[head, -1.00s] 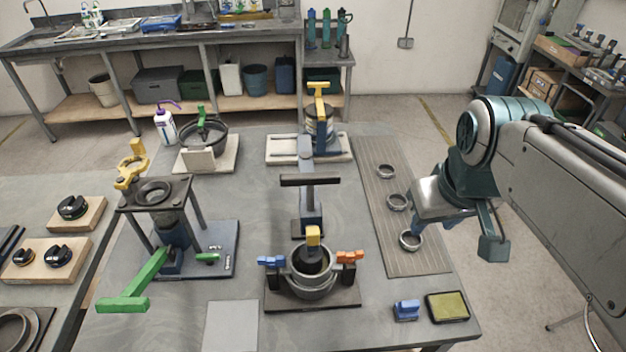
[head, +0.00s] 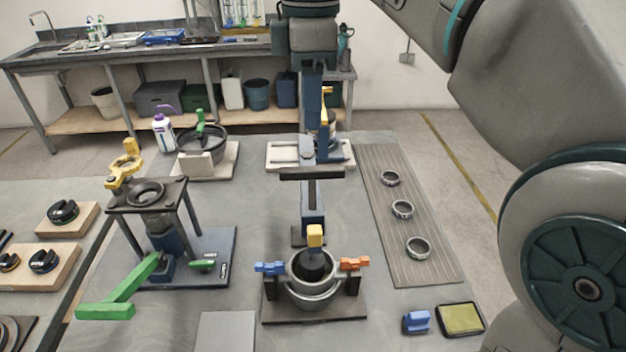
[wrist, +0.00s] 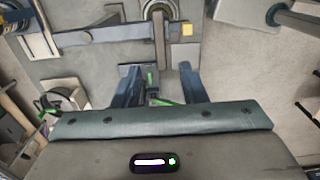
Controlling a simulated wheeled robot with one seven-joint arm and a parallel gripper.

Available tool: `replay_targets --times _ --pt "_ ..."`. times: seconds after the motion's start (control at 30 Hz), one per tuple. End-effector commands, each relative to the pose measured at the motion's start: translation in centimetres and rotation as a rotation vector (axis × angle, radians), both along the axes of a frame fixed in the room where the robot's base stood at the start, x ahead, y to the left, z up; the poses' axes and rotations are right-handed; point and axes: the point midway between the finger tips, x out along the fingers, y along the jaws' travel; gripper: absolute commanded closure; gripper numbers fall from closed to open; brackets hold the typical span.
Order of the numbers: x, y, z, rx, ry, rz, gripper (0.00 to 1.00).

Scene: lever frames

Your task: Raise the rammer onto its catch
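The rammer has a yellow block (head: 314,236) on top and a dark foot inside a round metal mould (head: 313,294), on a dark base plate. The mould has a blue clamp lever (head: 269,268) at left and an orange one (head: 354,263) at right. A post (head: 312,200) with a dark crossbar (head: 311,175) stands behind it. I cannot make out the catch.
A stand (head: 147,194) with a yellow ring handle and a long green lever (head: 122,290) is at left. Metal rings (head: 402,209) lie on a ribbed mat at right. A blue block (head: 416,321) and a yellow-green pad (head: 460,319) are at front right. A mortar (head: 203,140) stands behind.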

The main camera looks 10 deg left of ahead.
Motion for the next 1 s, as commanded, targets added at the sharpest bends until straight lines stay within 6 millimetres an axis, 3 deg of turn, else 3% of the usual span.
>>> replay_targets --times 0.63,0.8,1.0 --pt "-0.1 -0.2 -11.0 0.000 0.001 -0.005 0.62" --pt "0.0 -0.1 -12.8 0.000 0.000 -0.005 0.62" --pt "0.0 -0.1 -13.4 0.001 -0.001 -0.005 0.62"
